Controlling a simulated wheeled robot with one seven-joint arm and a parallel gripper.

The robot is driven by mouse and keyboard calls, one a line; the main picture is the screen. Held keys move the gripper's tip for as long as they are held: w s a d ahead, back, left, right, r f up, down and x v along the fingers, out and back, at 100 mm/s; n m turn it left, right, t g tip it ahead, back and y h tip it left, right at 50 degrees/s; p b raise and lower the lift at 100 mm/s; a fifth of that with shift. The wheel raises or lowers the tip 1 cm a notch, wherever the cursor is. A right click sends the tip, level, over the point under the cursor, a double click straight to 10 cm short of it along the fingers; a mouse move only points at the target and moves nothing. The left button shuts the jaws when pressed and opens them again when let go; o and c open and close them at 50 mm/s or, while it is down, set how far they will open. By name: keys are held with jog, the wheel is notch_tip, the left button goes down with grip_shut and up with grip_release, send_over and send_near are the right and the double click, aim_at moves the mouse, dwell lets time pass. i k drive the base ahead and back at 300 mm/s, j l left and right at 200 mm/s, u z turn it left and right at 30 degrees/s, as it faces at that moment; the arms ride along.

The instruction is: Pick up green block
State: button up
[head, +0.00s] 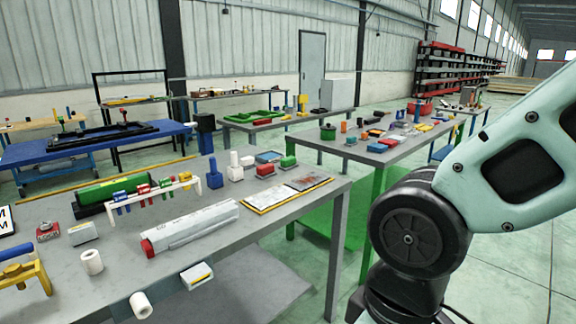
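A small green block (288,161) shows in the head view near the far right part of the near grey table (300,222). It has a dark red or black piece under or against it; which one I cannot tell. A larger long green piece (105,190) lies in a dark holder at the left of the same table. A small green piece also hangs on the white rack (185,182). Which green thing is the task's block is not certain. My gripper is out of view; only a link and joint of my arm show at the right.
A long white box (190,228) with a red end, a yellow-edged plate (285,194) and white cylinders (92,262) crowd the near table. Another cluttered table (395,155) stands at the right behind. A blue table (85,150) is at the back left.

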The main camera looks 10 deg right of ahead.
aim_at(289, 163)
jog(key=u, duration=0.6)
jog(key=i+l+u, duration=0.8)
jog(key=l+u, duration=0.15)
jog(key=l, duration=0.15)
jog(key=i+l, duration=0.15)
jog(key=l, duration=0.2)
jog(key=i+l+u, duration=0.1)
jog(key=l, duration=0.3)
jog(key=i+l, duration=0.2)
jog(key=l, duration=0.15)
jog(key=i+l, duration=0.15)
jog(key=l, duration=0.25)
jog(key=i+l+u, duration=0.1)
jog(key=l, duration=0.3)
